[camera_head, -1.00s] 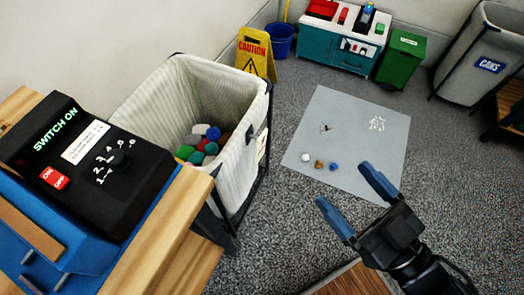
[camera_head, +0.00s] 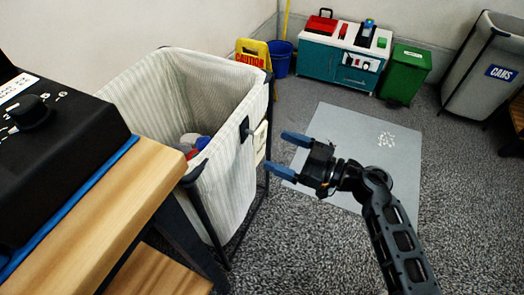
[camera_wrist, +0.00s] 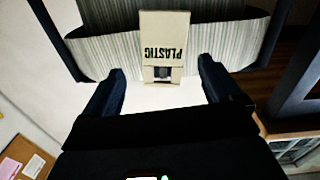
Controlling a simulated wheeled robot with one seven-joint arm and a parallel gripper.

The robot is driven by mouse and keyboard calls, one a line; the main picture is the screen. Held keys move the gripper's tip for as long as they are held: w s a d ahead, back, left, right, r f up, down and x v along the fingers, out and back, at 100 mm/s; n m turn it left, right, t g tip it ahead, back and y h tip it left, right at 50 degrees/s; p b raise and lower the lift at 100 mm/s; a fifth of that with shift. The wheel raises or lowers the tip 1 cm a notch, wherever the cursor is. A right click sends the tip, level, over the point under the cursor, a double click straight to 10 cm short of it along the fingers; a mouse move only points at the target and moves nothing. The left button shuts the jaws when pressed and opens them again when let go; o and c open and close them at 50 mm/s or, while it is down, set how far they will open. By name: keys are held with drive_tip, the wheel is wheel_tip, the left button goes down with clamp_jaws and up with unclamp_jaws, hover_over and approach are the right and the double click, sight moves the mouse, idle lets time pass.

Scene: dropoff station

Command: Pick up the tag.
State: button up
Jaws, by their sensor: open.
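The tag (camera_head: 259,143) is a beige card on the right outer side of the striped fabric hamper (camera_head: 228,195). In the wrist view the tag (camera_wrist: 165,30) hangs ahead, near the middle, with "PLASTIC" upside down and a small dark slot or clip at its lower end. My gripper (camera_head: 278,152) is open and empty, just right of the tag in the head view, with its blue fingers pointing at it. In the wrist view the fingertips (camera_wrist: 161,72) lie to either side of the tag's lower end, apart from it.
The hamper's dark frame posts stand near the tag. A wooden table (camera_head: 105,215) with a black switch box (camera_head: 60,135) is at the left. A grey mat (camera_head: 350,130) lies on the floor behind my gripper. A yellow caution sign (camera_head: 254,55) stands behind the hamper.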

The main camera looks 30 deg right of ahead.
sight(263, 143)
drive_tip(key=shift+b+x, duration=0.4)
drive_tip(key=shift+x, duration=1.05)
drive_tip(key=b+x, duration=0.1)
drive_tip(key=x, duration=0.1)
drive_tip(key=f+b+x, duration=0.1)
drive_tip(key=x, duration=0.1)
drive_tip(key=shift+w+d, duration=0.15)
drive_tip(key=shift+w+a+r, duration=0.15)
drive_tip(key=shift+w+a, duration=0.1)
drive_tip(key=shift+w, duration=0.15)
drive_tip(key=shift+c, duration=0.2)
drive_tip(key=c, duration=1.1)
drive_tip(key=shift+r, duration=0.2)
